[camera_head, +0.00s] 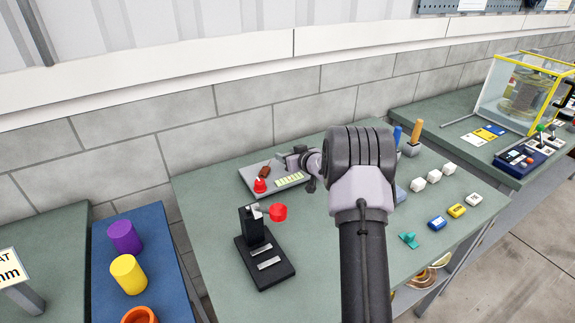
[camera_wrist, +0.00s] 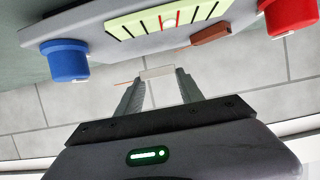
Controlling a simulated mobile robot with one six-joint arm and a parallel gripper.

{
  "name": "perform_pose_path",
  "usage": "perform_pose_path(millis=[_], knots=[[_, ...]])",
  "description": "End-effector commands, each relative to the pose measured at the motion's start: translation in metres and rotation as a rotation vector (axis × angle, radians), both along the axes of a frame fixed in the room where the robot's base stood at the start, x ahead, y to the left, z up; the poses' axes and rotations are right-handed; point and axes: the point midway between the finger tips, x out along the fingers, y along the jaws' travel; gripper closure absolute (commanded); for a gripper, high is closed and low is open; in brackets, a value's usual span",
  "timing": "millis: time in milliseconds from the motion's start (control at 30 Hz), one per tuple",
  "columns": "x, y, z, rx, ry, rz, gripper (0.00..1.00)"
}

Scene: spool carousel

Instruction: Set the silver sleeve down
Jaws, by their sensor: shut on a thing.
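My gripper (camera_wrist: 157,80) is shut on a small pale, silvery piece, the silver sleeve (camera_wrist: 157,72), which shows between the fingertips in the wrist view. In the head view my gripper (camera_head: 301,160) is over the back of the green table, by a grey plate (camera_head: 250,176). I cannot make out the sleeve there. The plate carries a red knob (camera_head: 260,185), a brown piece (camera_head: 265,170) and a pale yellow-green strip (camera_head: 290,180). The wrist view also shows a blue knob (camera_wrist: 66,62) on it. Whether the sleeve touches anything is unclear.
A black stand (camera_head: 263,257) with a red disc (camera_head: 278,212) stands front left. A blue board (camera_head: 155,240) with purple, yellow and orange pieces is at the left. White blocks (camera_head: 433,176) and small coloured items lie right of my arm. A block wall closes off the back.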

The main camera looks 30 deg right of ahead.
Motion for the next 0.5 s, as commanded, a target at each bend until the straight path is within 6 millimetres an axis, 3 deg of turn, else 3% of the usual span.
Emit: perform_pose_path(millis=[200, 500], knots=[[0.002, -0.001, -0.037, 0.001, 0.001, 0.001, 1.00], [0.002, -0.001, -0.037, 0.000, -0.001, 0.001, 1.00]])
